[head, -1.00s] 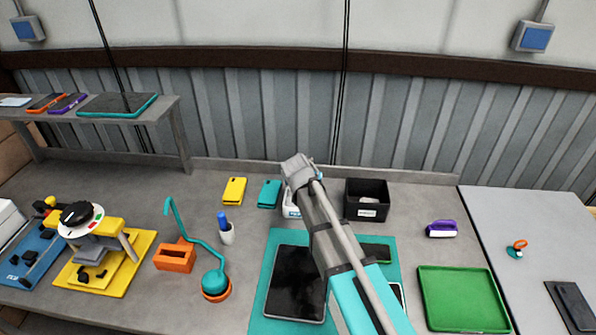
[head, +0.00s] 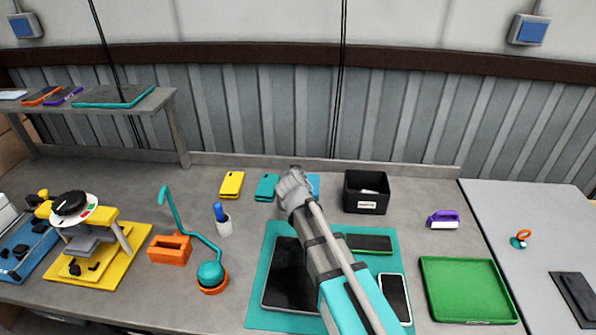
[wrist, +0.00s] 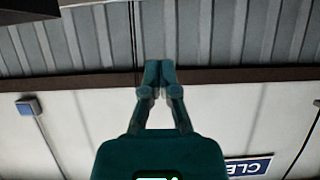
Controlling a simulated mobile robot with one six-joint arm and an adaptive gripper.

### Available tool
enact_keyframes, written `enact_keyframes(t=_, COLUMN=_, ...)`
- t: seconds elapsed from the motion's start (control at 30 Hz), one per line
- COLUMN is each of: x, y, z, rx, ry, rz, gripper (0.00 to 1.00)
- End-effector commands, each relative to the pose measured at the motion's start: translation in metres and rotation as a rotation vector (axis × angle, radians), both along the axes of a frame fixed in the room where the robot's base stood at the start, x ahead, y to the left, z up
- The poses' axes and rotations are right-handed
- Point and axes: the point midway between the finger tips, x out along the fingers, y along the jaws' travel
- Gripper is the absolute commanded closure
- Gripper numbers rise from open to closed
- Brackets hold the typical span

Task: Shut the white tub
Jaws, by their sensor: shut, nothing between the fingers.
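The white tub is almost wholly hidden behind my arm in the head view. Only a light blue piece (head: 314,184) shows just right of my wrist, and it may be part of the tub or its lid; I cannot tell whether the tub is open. My gripper (head: 295,174) is at the back of the bench, in front of or above that spot, its fingers barely visible there. In the wrist view my gripper (wrist: 153,72) has its two dark teal fingers together with nothing between them, and no tub is in sight.
A black bin (head: 366,192) stands close to the right of my gripper. Teal (head: 267,187) and yellow (head: 232,185) phone-like cases lie to its left. A teal mat (head: 257,296) with a tablet (head: 283,281) and phones lies below my arm. A green tray (head: 467,290) is at right.

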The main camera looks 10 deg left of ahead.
Motion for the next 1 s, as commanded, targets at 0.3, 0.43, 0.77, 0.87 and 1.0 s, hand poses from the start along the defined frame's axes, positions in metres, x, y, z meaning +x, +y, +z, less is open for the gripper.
enact_keyframes(t=0.3, x=-0.025, y=-0.008, z=-0.036, rx=0.000, ry=0.000, rz=-0.007, gripper=1.00)
enact_keyframes(t=0.43, x=-0.033, y=-0.010, z=-0.052, rx=-0.001, ry=0.001, rz=-0.009, gripper=1.00)
enact_keyframes(t=0.77, x=-0.043, y=-0.011, z=-0.083, rx=0.000, ry=0.001, rz=-0.010, gripper=1.00)
enact_keyframes(t=0.87, x=-0.044, y=-0.011, z=-0.088, rx=0.000, ry=0.001, rz=-0.010, gripper=1.00)
enact_keyframes(t=1.0, x=-0.046, y=-0.011, z=-0.092, rx=0.001, ry=0.003, rz=-0.012, gripper=1.00)
